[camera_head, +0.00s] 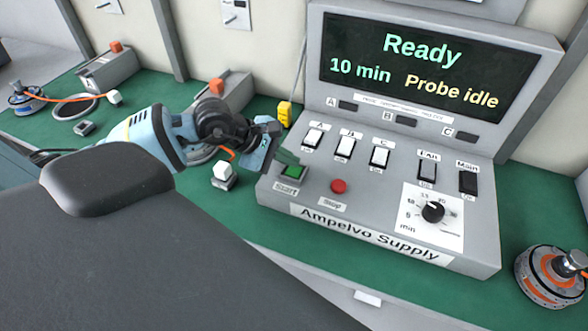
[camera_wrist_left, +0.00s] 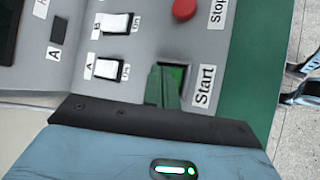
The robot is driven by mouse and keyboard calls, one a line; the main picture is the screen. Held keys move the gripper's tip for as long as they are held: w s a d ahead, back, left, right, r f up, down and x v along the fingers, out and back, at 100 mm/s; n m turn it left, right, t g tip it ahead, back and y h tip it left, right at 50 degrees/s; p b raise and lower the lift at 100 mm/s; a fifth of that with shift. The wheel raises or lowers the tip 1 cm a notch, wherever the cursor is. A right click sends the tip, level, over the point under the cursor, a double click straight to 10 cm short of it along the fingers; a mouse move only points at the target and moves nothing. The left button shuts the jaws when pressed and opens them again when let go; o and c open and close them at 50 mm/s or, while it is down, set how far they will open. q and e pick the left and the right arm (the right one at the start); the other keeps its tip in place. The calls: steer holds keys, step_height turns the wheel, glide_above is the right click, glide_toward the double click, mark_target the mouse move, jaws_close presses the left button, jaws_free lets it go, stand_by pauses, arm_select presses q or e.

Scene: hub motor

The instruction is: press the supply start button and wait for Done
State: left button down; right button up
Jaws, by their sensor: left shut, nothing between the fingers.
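The grey Ampelvo Supply console (camera_head: 385,240) stands on the green bench. Its screen (camera_head: 425,65) reads "Ready", "10 min" and "Probe idle". The green Start button (camera_head: 293,171) is at the console's front left; it also shows in the left wrist view (camera_wrist_left: 176,74). My left gripper (camera_head: 284,158) is shut and empty, its fingertips at the Start button and partly covering it. I cannot tell whether they touch it or how deep the button sits.
A red Stop button (camera_head: 339,186) is just right of Start. White rocker switches A, B and C (camera_head: 345,146) lie behind, with dark switches and a timer knob (camera_head: 433,212) to the right. A hub motor (camera_head: 550,277) lies at right. Another round device with an orange cable (camera_head: 24,98) lies far left.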

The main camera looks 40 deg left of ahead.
steer(key=shift+s+f, duration=0.15)
steer(key=shift+s, duration=0.25)
steer(key=shift+w, duration=0.35)
stand_by(0.7)
arm_select(q)
steer(key=shift+f+b, duration=0.3)
steer(key=shift+f, duration=0.15)
arm_select(e)
steer(key=shift+s+f, duration=0.45)
arm_select(q)
steer(key=shift+f, duration=0.15)
arm_select(e)
steer(key=shift+s, duration=0.15)
arm_select(q)
steer(key=shift+f+b, duration=0.3)
steer(key=shift+f, duration=0.05)
arm_select(e)
steer(key=shift+s+f, duration=0.15)
steer(key=shift+f, duration=0.2)
arm_select(q)
steer(key=shift+r, duration=0.1)
steer(key=shift+r+p, duration=0.35)
steer(key=shift+r, duration=0.45)
arm_select(e)
steer(key=shift+w+r, duration=0.45)
steer(key=shift+r, duration=0.15)
arm_select(q)
steer(key=shift+r, duration=0.15)
arm_select(e)
steer(key=shift+s, duration=0.1)
